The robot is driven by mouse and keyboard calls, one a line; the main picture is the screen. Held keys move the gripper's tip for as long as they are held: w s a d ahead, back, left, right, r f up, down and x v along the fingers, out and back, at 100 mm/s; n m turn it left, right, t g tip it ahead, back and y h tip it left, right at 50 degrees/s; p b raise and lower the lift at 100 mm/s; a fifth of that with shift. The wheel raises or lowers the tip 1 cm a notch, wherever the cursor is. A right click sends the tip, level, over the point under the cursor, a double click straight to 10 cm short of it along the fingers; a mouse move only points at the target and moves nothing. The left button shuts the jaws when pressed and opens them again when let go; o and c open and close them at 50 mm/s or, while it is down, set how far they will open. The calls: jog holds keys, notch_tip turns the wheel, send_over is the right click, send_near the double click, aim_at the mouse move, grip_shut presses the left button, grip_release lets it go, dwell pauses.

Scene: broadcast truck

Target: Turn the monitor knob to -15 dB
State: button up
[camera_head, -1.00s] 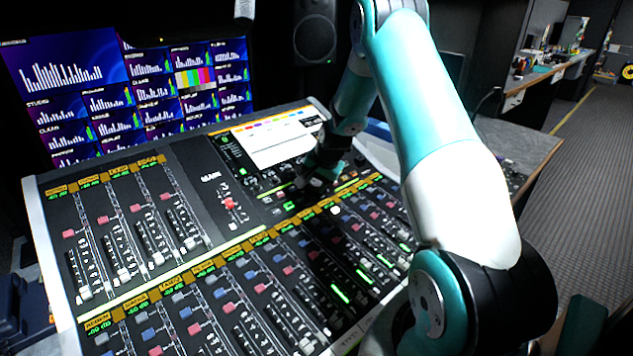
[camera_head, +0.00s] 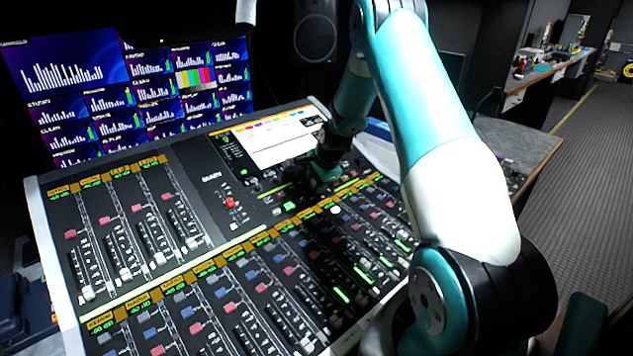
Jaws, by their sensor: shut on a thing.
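The mixing console (camera_head: 215,203) fills the middle of the view, tilted toward me, with rows of faders and small coloured knobs. My gripper (camera_head: 318,182) is down at the console's upper right section, just below the white screen (camera_head: 272,140). It is dark and small, and my own arm covers part of that area. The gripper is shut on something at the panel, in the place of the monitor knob. The knob itself and its dB scale are hidden by the fingers and shadow, so its setting cannot be read.
A wall of monitors (camera_head: 70,75) with blue bar graphs stands behind the console at the left. A black speaker (camera_head: 315,38) stands behind it. A grey desk (camera_head: 515,140) lies to the right, with open floor (camera_head: 595,150) beyond.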

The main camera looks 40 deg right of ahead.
jog(key=shift+d+r, duration=0.1)
jog(key=o, duration=0.9)
jog(key=b+v, duration=0.1)
jog(key=v, duration=1.6)
jog(key=shift+s+r, duration=0.15)
